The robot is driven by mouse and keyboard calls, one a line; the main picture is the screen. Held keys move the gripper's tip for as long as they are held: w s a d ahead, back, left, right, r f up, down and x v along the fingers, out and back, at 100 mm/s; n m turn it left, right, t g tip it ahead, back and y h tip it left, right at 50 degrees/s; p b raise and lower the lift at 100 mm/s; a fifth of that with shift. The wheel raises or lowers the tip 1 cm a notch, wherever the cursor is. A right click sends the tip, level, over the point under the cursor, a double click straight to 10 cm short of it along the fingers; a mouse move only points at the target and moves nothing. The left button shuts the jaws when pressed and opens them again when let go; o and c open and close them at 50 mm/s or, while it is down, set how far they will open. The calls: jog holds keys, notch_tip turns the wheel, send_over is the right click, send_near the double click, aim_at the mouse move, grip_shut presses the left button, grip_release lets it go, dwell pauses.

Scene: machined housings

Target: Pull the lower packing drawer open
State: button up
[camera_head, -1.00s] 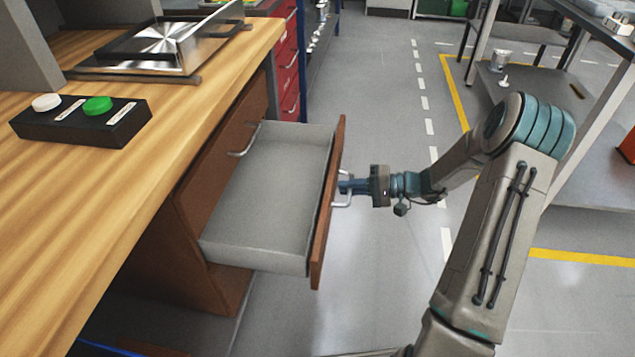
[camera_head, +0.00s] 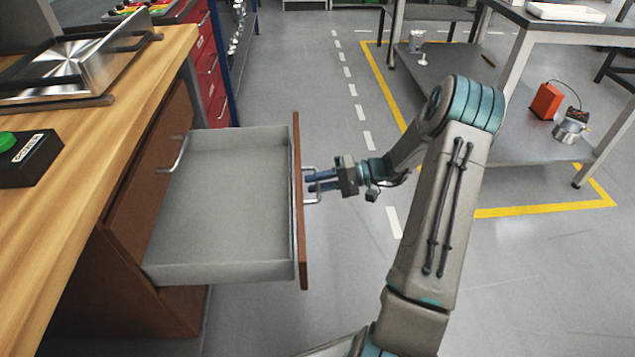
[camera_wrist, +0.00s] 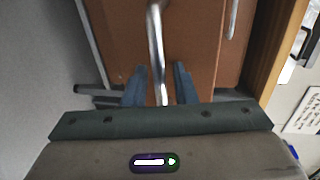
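The lower packing drawer (camera_head: 225,205) stands well out of the brown cabinet, its grey tray empty. Its brown front (camera_head: 301,240) faces right and carries a silver bar handle (camera_head: 313,201). My gripper (camera_head: 318,180) is at this handle, with its two blue fingers apart. In the wrist view the handle (camera_wrist: 155,40) runs between the open fingers (camera_wrist: 160,88), with a gap on each side. The upper drawer is shut, and its handle (camera_head: 176,155) shows above the open tray.
The wooden worktop (camera_head: 85,160) is above the drawer, with a black button box (camera_head: 35,165) and a metal tray on it. A grey table (camera_head: 545,35) with a lower shelf stands at the right. Open floor lies right of the drawer.

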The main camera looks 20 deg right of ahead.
jog(key=p+v, duration=0.3)
jog(key=v, duration=1)
jog(key=shift+s+d, duration=0.2)
jog(key=shift+d, duration=0.15)
jog(key=s+a+r+n+g+h+p, duration=0.1)
jog(key=s+a+r+g+h+p, duration=0.25)
jog(key=a+r+p, duration=0.55)
jog(key=s+a+r+n+g+h+p, duration=0.1)
jog(key=s+a+r+g+h+p, duration=0.25)
jog(key=r, duration=0.95)
jog(key=s+a+r+t+h+p, duration=0.2)
jog(key=s+r+p, duration=0.2)
jog(key=r, duration=0.3)
jog(key=s+a+r+t+h+p, duration=0.2)
jog(key=s+a+r+h+p, duration=0.1)
jog(key=s+r+p, duration=0.2)
jog(key=s+a+r+n+t+h+p, duration=0.1)
jog(key=s+a+r+h+p, duration=0.1)
jog(key=r+p, duration=0.5)
notch_tip(320, 180, up, 3)
jog(key=s+h, duration=0.1)
jog(key=s, duration=0.1)
jog(key=shift+s+a+r+t, duration=0.2)
jog(key=shift+s+a+t, duration=0.1)
jog(key=shift+s+t, duration=0.1)
jog(key=shift+a, duration=0.1)
